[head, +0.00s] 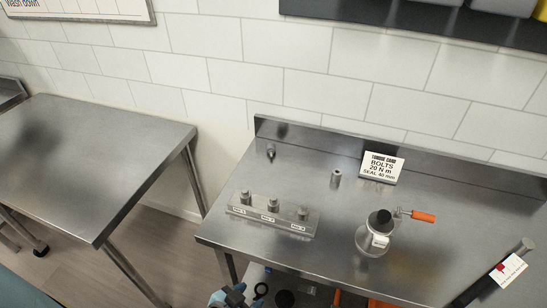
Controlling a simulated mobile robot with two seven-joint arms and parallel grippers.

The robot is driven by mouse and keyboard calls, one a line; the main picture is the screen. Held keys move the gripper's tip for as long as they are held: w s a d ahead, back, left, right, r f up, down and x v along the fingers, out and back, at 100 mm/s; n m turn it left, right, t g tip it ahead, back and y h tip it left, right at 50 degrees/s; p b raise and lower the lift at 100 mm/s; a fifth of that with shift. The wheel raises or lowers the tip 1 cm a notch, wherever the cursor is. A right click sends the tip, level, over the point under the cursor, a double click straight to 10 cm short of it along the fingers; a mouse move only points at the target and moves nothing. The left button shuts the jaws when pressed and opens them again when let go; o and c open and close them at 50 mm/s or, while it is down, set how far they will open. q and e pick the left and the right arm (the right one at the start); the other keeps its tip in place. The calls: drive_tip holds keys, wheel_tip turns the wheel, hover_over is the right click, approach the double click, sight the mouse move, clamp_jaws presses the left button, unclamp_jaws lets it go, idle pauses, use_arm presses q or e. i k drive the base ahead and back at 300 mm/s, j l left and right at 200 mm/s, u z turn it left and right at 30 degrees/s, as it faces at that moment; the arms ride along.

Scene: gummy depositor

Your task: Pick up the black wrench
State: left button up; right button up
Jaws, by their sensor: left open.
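A long dark bar (474,294) with a grey round end lies slanted at the lower right of the steel table. It may be the black wrench, but I cannot tell for certain. A white tag with a red mark (508,270) covers part of it, and the picture edge cuts off its lower end. My left gripper (236,296) shows at the bottom edge, below the table's front edge and far left of the bar. It is open, and only part of it is in view. My right gripper is not in view.
Another steel table (95,150) stands left, bare.

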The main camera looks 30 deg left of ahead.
sight(496, 272)
drive_tip(key=j+u, duration=0.1)
drive_tip(key=u, duration=0.65)
drive_tip(key=z, duration=1.85)
drive_tip(key=i+l+u, duration=0.2)
drive_tip(key=l, duration=0.4)
drive_tip(key=l+u, duration=0.15)
drive_tip(key=l, duration=0.4)
drive_tip(key=l+u, duration=0.2)
drive_tip(key=l, duration=0.45)
drive_tip(key=i, duration=0.05)
